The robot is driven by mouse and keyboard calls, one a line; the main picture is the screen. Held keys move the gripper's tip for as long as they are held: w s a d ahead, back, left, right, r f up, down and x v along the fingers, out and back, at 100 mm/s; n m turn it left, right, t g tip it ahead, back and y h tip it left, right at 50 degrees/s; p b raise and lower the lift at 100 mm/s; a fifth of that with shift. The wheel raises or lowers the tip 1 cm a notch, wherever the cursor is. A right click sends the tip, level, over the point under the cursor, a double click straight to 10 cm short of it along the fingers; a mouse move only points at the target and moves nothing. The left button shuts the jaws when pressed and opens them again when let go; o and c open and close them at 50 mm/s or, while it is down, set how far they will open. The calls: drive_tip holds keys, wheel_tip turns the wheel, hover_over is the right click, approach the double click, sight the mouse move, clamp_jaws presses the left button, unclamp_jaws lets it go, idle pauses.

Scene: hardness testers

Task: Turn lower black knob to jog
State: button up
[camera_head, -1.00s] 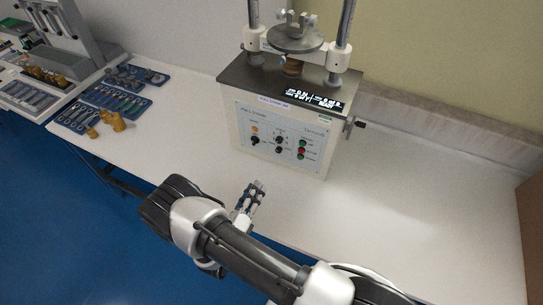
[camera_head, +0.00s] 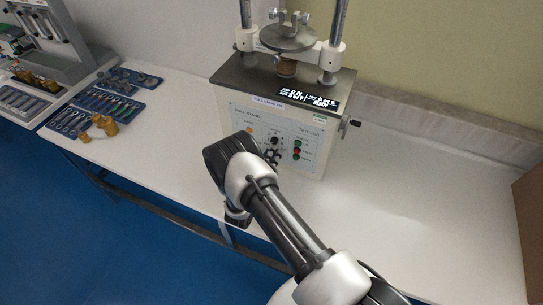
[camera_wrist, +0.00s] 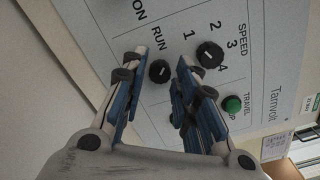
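The pull tester's front panel (camera_head: 240,115) stands before me. In the wrist view, the lower black knob (camera_wrist: 160,71), with a white pointer line and RUN printed beside it, lies between the fingertips of my gripper (camera_wrist: 161,62). The fingers are open, one on each side, with gaps to the knob. Depth contact cannot be told. The upper black knob (camera_wrist: 210,54), with speed marks 1 to 4, is just beyond the right finger. In the head view, my gripper (camera_head: 273,156) is at the panel below the upper knob and hides the lower knob. No JOG label shows.
A green button (camera_wrist: 232,104) is right of the fingers in the wrist view. The tester's crank (camera_head: 352,123) sticks out on its right side. Blue trays (camera_head: 115,104) and brass weights (camera_head: 104,124) are on the left. The white bench (camera_head: 420,200) is clear at right.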

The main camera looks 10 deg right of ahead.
drive_tip(key=shift+c, duration=0.4)
clamp_jaws()
drive_tip(key=shift+m, duration=0.3)
drive_tip(key=m+b, duration=0.9)
drive_tip(key=m, duration=0.8)
drive_tip(key=shift+m, duration=0.3)
idle(0.3)
